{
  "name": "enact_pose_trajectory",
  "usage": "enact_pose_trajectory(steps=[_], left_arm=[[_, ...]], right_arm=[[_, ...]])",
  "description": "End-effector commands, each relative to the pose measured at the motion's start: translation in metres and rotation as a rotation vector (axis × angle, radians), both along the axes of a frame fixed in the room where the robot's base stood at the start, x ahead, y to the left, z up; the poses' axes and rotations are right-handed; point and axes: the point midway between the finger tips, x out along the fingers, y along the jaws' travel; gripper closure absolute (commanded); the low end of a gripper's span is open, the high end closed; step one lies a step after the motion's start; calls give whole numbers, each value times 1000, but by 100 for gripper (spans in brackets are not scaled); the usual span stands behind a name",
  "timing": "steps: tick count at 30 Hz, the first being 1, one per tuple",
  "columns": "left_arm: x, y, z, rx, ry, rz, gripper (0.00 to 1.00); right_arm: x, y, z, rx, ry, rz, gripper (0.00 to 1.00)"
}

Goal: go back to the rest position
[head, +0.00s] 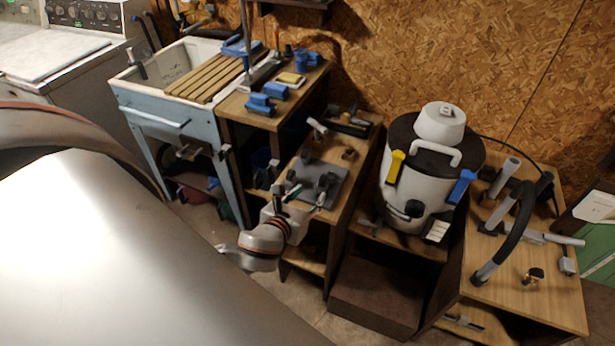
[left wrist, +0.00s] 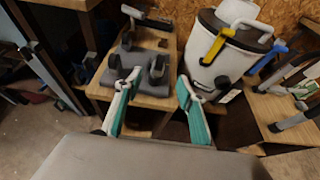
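My left gripper (head: 306,192) is in front of the middle wooden bench, over its near edge. In the left wrist view, its two teal-padded fingers (left wrist: 157,80) stand wide apart with nothing between them. Past the fingertips lies a grey tray (left wrist: 122,72) with dark holders on it; the tray (head: 341,172) also shows in the head view, partly covered by the gripper. I cannot tell whether the gripper touches the bench or tray. My right gripper is in neither view.
A white and black canister vacuum (head: 420,185) stands on a low bench right of the tray. A wooden table (head: 545,295) with hose and tube parts is farther right. At left are a blue-legged sink (head: 165,100), a bench with blue tools (head: 262,104) and a white appliance (head: 60,55).

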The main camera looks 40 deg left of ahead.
Motion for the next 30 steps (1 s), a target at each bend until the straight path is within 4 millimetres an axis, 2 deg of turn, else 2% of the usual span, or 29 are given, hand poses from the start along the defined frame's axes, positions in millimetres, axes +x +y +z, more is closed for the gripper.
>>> enact_pose_trajectory(steps=[8,11,13,17,21,25,30], left_arm=[[-5,-1,3,-1,-1,0,60],[-8,-4,-3,-51,3,13,60],[-13,-10,-15,-154,9,38,60],[-31,-32,-49,-513,26,147,60],[-57,-62,-86,-1002,50,343,60],[-81,-88,-112,-1445,63,570,60],[-110,-115,-135,-1973,55,904,60]], right_arm=[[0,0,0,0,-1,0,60],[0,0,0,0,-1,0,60],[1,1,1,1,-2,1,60],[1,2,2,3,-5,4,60],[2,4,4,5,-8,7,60],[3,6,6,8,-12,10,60],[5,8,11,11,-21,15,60]])
